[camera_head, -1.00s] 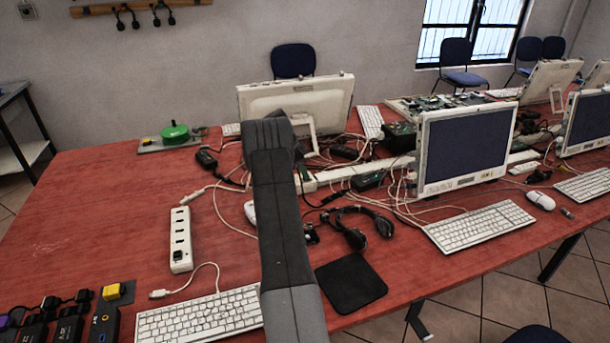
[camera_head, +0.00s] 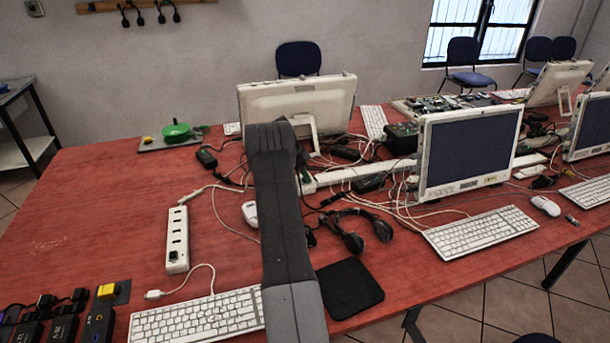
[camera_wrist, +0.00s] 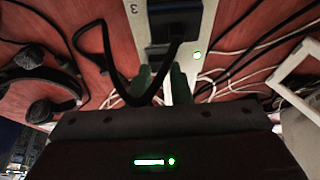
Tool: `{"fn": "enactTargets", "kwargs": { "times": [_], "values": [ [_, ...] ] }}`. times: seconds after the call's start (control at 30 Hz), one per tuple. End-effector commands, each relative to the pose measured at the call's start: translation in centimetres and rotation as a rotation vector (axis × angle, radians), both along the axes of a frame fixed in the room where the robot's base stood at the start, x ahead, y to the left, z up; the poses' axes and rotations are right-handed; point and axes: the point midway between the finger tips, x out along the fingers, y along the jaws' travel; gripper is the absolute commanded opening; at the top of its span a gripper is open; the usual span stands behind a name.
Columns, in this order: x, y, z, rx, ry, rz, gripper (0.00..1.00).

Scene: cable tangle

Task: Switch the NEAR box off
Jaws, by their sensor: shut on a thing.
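In the wrist view my gripper (camera_wrist: 163,82) has two dark green fingers close together, pointing at a pale panel (camera_wrist: 193,12) with the number 3, a black socket-like part and a lit green lamp (camera_wrist: 196,54). A black cable (camera_wrist: 110,70) loops down from the black part to the fingers. The gripper is shut on what looks like this black cable; the exact contact is dark. In the head view my arm hides the gripper. A white multi-socket strip (camera_head: 177,240) lies left of the arm. I cannot tell which unit is the NEAR box.
Black adapters and a yellow button (camera_head: 107,290) sit at the lower left. A keyboard (camera_head: 195,317), headset (camera_head: 352,229), black pad (camera_head: 348,288) and monitor (camera_head: 468,150) surround the arm. Loose cables cross the middle.

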Motion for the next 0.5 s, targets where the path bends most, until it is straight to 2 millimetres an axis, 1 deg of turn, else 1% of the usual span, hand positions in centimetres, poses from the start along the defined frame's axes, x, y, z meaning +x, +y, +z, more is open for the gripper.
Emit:
{"fn": "enactTargets", "kwargs": {
  "times": [0.2,0.5],
  "values": [
    [-0.08,0.30,-0.66,-0.073,-0.023,0.002,0.00],
    [-0.20,0.67,-0.77,-0.201,-0.066,0.001,0.00]
  ]
}}
